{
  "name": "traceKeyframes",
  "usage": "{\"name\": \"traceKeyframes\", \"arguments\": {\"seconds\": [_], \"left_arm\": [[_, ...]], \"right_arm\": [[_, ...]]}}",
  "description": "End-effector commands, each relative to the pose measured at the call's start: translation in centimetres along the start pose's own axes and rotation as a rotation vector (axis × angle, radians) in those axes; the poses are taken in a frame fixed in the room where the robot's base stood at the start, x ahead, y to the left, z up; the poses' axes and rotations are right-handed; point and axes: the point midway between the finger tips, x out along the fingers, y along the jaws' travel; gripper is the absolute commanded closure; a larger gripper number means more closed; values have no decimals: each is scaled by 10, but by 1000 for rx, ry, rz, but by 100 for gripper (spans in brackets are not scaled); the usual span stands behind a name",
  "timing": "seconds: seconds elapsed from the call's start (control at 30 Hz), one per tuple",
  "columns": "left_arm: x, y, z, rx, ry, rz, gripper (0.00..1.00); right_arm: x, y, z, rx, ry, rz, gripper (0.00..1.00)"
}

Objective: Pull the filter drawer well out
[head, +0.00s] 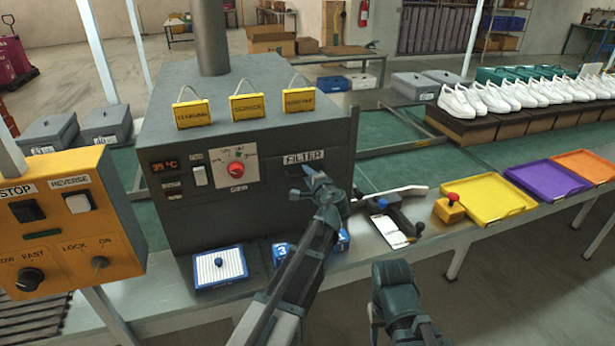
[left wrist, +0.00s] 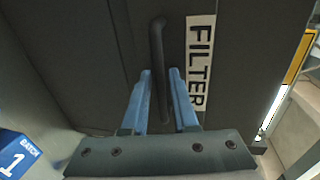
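The filter drawer (head: 275,200) is in the front of the dark grey machine, below the FILTER label (head: 304,157). Its front looks flush with the machine. In the left wrist view, the dark bar handle (left wrist: 157,45) runs beside the FILTER label (left wrist: 200,62). My left gripper (head: 312,172) is at the handle, its blue fingers (left wrist: 160,78) close on either side of the bar. My arm hides part of the drawer in the head view. My right gripper (head: 393,275) is low in the head view, away from the machine; its fingers cannot be made out.
A blue-framed tray (head: 221,268) and a blue numbered block (head: 281,252) sit before the machine. A clipboard-like holder (head: 390,229) and a yellow tray (head: 487,199) lie to the right. The orange control box (head: 68,220) stands at the left.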

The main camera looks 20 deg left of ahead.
Motion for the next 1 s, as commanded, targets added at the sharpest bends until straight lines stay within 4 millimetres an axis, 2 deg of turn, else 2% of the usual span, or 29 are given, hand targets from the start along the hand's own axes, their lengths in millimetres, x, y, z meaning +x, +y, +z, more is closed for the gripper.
{"name": "traceKeyframes", "arguments": {"seconds": [0.2,0.37,1.0], "left_arm": [[0,0,0,0,0,0,73],[0,0,0,0,0,0,100],[0,0,0,0,0,1,100]], "right_arm": [[0,0,0,0,0,0,50],[0,0,0,0,0,0,50],[0,0,0,0,0,0,50]]}}
